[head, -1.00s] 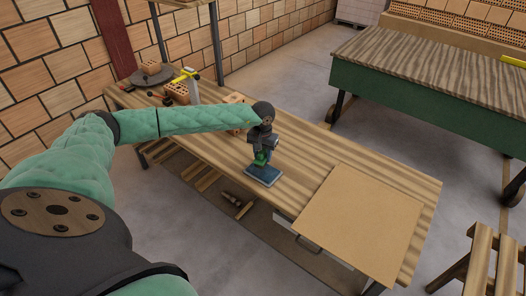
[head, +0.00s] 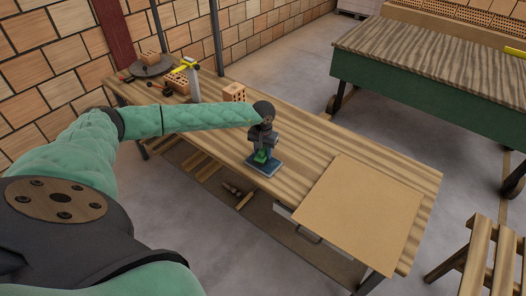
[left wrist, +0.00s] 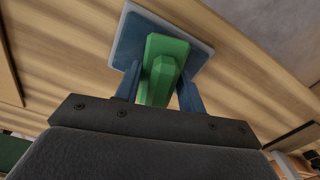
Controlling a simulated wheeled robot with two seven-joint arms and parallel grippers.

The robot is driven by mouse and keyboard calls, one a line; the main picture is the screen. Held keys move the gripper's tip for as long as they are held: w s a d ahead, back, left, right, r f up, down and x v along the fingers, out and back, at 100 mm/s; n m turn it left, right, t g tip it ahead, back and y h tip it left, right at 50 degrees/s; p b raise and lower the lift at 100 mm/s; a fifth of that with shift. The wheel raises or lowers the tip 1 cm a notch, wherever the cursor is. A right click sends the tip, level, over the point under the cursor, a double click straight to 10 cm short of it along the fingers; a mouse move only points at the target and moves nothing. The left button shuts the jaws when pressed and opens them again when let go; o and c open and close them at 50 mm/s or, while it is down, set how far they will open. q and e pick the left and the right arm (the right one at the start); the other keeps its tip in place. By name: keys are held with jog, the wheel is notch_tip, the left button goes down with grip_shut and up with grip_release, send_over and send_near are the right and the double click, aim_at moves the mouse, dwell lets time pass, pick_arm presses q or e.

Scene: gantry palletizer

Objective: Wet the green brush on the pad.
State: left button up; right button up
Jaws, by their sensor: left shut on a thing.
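The green brush (left wrist: 165,62) is between the two fingers of my left gripper (left wrist: 158,95), which is shut on it. In the head view the brush (head: 261,156) shows as a small green shape under the gripper (head: 262,150). The blue pad (head: 263,170) with a pale edge lies on the wooden table, right below the brush. The pad also shows behind the brush in the left wrist view (left wrist: 130,42). The brush's lower end is hidden, so I cannot tell if it touches the pad. My right gripper is not in view.
A tan board (head: 360,212) covers the near right end of the table (head: 310,150). Bricks (head: 234,92), a yellow-topped tool (head: 190,80) and a round dark disc (head: 152,66) stand at the far left. A green-sided bench (head: 430,95) stands beyond, across clear floor.

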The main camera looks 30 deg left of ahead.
pick_arm(q)
jog(key=shift+f+b, duration=0.55)
dwell(0.8)
jog(key=shift+r, duration=0.15)
dwell(0.4)
jog(key=shift+r+p, duration=0.45)
jog(key=shift+r, duration=2.95)
